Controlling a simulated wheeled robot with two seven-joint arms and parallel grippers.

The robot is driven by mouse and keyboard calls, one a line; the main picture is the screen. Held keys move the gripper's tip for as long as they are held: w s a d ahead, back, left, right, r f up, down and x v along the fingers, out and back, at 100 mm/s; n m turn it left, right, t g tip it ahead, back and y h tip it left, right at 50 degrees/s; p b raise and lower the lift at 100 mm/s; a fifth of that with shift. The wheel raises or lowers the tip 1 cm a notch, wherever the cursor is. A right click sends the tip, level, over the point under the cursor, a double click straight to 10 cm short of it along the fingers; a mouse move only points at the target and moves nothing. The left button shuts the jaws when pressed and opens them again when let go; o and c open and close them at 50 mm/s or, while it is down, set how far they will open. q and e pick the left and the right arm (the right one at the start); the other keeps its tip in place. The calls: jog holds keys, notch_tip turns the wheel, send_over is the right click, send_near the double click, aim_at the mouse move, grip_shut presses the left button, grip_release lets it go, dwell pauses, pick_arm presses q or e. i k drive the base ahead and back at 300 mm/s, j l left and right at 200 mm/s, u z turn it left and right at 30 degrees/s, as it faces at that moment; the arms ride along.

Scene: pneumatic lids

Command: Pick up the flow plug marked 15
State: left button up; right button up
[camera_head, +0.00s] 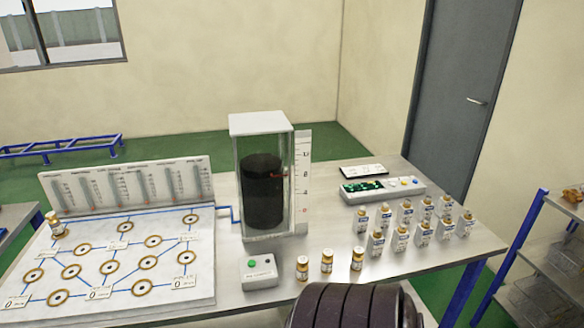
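Several small plugs with brass tops stand on the metal table. Three stand in front of the clear tank: a left one (302,268), a middle one (327,261) and a right one (357,259). Another plug (54,224) stands at the left edge of the white panel. A group of plugs on pale labelled holders (402,238) stands in rows at the right of the table. The numbers on the plugs are too small to read, so I cannot tell which is marked 15. Neither of my grippers is in view.
The white panel (200,290) with brass rings and blue lines fills the left of the table. A tank (243,185) with a dark cylinder stands mid-table. A button box (262,273) is in front. A dark ribbed shape (345,308) covers the lower middle front edge.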

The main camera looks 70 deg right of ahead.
aim_at(356, 264)
jog(key=z, duration=2.75)
